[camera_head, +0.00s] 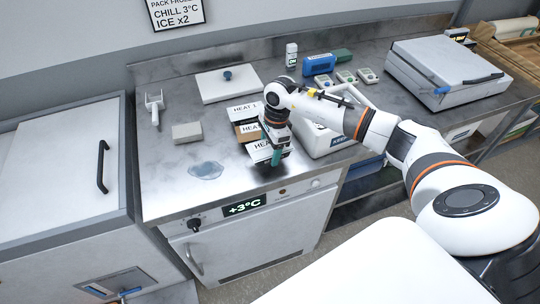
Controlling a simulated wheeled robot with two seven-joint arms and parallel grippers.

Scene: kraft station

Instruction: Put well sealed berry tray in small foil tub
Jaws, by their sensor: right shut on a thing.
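My right gripper (274,158) points down over the front part of the steel counter, beside a stack or row of pieces labelled HEAT. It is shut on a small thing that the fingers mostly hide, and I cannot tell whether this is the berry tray. The front HEAT piece (258,153) is white-topped and close to the gripper; whether they touch is unclear. Behind it are a brown-sided piece (247,132) and a white one marked HEAT 1 (241,111). I cannot pick out the small foil tub for sure. My left gripper is not in view.
A white box (322,142) stands right of the gripper, partly behind my arm. The steel counter (165,185) has a wet patch (206,170) and a grey block (186,133). A white lid with a knob (225,86) and a blue case (319,65) lie behind.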

